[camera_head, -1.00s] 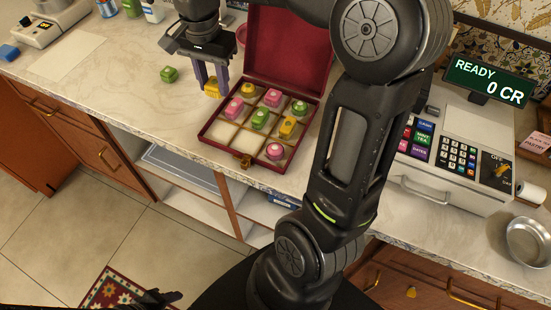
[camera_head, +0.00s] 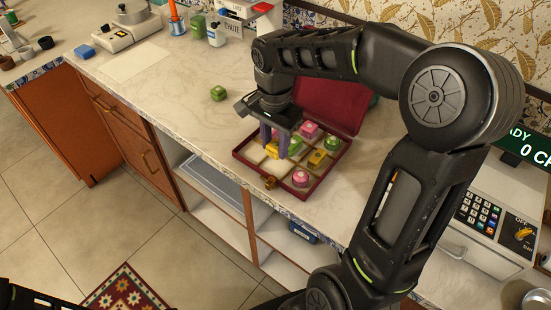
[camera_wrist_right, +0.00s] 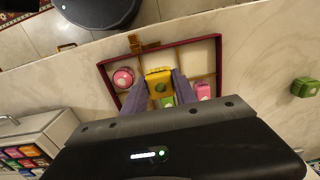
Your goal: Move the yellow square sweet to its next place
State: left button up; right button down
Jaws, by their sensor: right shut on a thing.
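My right gripper (camera_head: 275,150) is shut on a yellow square sweet (camera_head: 271,151), low over the left part of the open dark-red sweet box (camera_head: 315,190). I cannot tell whether the sweet touches the box floor. In the right wrist view the yellow sweet (camera_wrist_right: 158,80) shows between the fingers (camera_wrist_right: 160,92), with a green sweet (camera_wrist_right: 167,102) close by. The box also holds another yellow sweet (camera_head: 317,158), a green sweet (camera_head: 333,143) and pink sweets (camera_head: 309,130), (camera_head: 301,178). Dark parts of my left arm show at the bottom left; its jaws are unclear.
A loose green sweet (camera_head: 218,93) lies on the counter (camera_head: 190,110) left of the box. The raised box lid (camera_head: 335,105) stands behind, partly hidden by my arm. A scale (camera_head: 125,30) and a register (camera_head: 480,215) flank the area. Empty compartments (camera_wrist_right: 200,58) show in the box.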

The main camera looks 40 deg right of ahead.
aim_at(275, 168)
jog(key=shift+f, duration=0.8)
jog(key=shift+f, duration=1.9)
jog(key=shift+f, duration=0.1)
jog(key=c, duration=1.3)
grip_release()
jog(key=shift+o, duration=0.2)
notch_tip(275, 168, up, 12)
jog(key=shift+r, duration=0.15)
